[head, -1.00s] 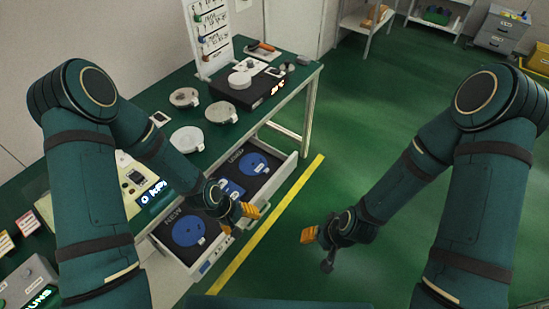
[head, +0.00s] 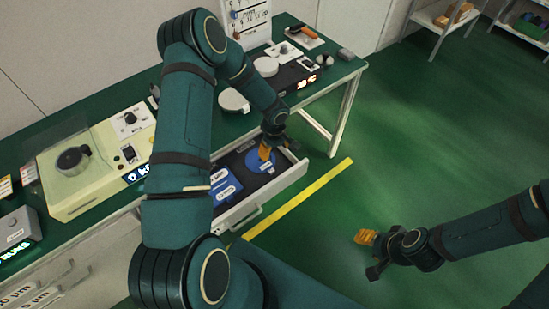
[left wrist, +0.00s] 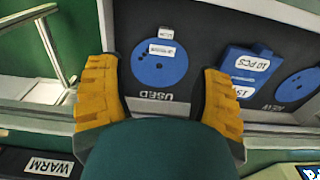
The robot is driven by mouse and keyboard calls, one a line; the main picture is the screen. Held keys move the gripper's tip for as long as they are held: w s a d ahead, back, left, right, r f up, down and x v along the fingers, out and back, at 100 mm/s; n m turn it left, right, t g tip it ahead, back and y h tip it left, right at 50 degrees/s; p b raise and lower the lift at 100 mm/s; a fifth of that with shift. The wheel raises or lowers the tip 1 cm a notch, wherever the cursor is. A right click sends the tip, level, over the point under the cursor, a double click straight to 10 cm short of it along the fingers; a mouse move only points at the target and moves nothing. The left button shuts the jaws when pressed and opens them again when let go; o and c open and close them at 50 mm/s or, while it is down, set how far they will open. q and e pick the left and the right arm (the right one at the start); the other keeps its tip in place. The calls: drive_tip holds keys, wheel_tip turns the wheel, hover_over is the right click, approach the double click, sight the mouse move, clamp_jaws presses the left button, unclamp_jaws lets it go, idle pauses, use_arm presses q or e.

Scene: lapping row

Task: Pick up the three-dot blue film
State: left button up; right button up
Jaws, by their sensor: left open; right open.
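A drawer (head: 297,173) stands open under the bench. A round blue film (head: 262,167) with white labels lies in its far compartment, marked USED in the left wrist view, where the film (left wrist: 158,72) shows between my fingers. A second blue film (left wrist: 298,90) lies at the NEW end, partly cut off there. My right gripper (head: 366,250) is open and empty over the floor.
A blue packet labelled 10 PCS (left wrist: 245,68) lies between the films. The bench (head: 305,97) above carries a cream machine (head: 88,158), a dark unit (head: 290,82) and round pale items.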

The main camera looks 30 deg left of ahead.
use_arm(q)
drive_tip(key=b, duration=0.1)
hover_over(273, 172)
drive_tip(key=f, duration=0.8)
drive_tip(key=shift+w, duration=0.3)
drive_tip(key=shift+s+f+b, duration=0.2)
drive_tip(key=shift+f, duration=1.2)
drive_tip(key=shift+s+f+b, duration=0.15)
drive_tip(key=shift+f, duration=1.2)
drive_tip(key=shift+o, duration=0.2)
clamp_jaws()
